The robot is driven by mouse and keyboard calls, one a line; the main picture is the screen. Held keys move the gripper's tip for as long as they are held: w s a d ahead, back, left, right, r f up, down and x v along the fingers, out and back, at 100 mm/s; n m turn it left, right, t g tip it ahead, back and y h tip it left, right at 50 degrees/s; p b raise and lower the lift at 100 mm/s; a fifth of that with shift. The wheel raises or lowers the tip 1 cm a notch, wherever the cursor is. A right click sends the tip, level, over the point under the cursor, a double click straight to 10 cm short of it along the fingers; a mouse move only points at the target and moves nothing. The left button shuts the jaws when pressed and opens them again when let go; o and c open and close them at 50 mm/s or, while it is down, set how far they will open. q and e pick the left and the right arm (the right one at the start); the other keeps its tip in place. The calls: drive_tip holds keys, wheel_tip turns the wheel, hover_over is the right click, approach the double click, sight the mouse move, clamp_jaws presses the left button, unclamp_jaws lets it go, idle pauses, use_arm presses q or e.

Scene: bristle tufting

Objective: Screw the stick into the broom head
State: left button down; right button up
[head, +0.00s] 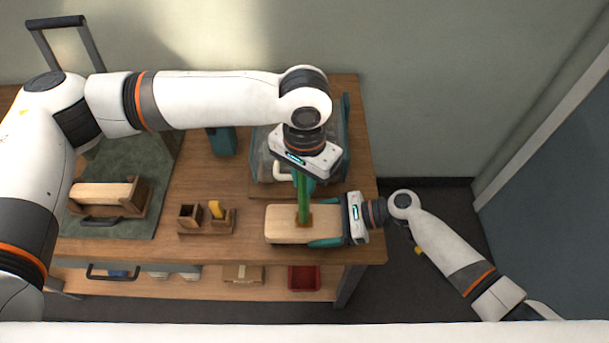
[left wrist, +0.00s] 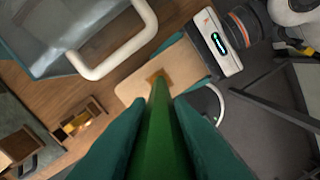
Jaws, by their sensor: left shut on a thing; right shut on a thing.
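The broom head (head: 285,226) is a pale wooden block lying near the table's front right. The green stick (head: 303,205) stands upright over it, its lower end at a darker square on the block's top. My left gripper (head: 303,180) is shut on the stick from above; in the left wrist view the stick (left wrist: 160,130) runs between the teal fingers down to the broom head (left wrist: 145,82). Whether the stick's end is threaded in cannot be told. My right gripper (head: 325,242) is shut on the broom head from the right; its far finger is mostly hidden.
A clear bin (head: 262,160) with a white handle stands behind the broom head. A small wooden holder (head: 192,228) with a yellow piece is to the left. A wooden block (head: 105,196) sits on a green mat (head: 145,222) farther left. A red tray (head: 304,278) is on the lower shelf.

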use_arm(q)
drive_tip(key=m, duration=1.1)
drive_tip(key=shift+s, duration=0.1)
drive_tip(key=m, duration=0.4)
drive_tip(key=c, duration=1.3)
unclamp_jaws()
drive_tip(key=shift+r, duration=2.25)
drive_tip(key=shift+o, duration=0.5)
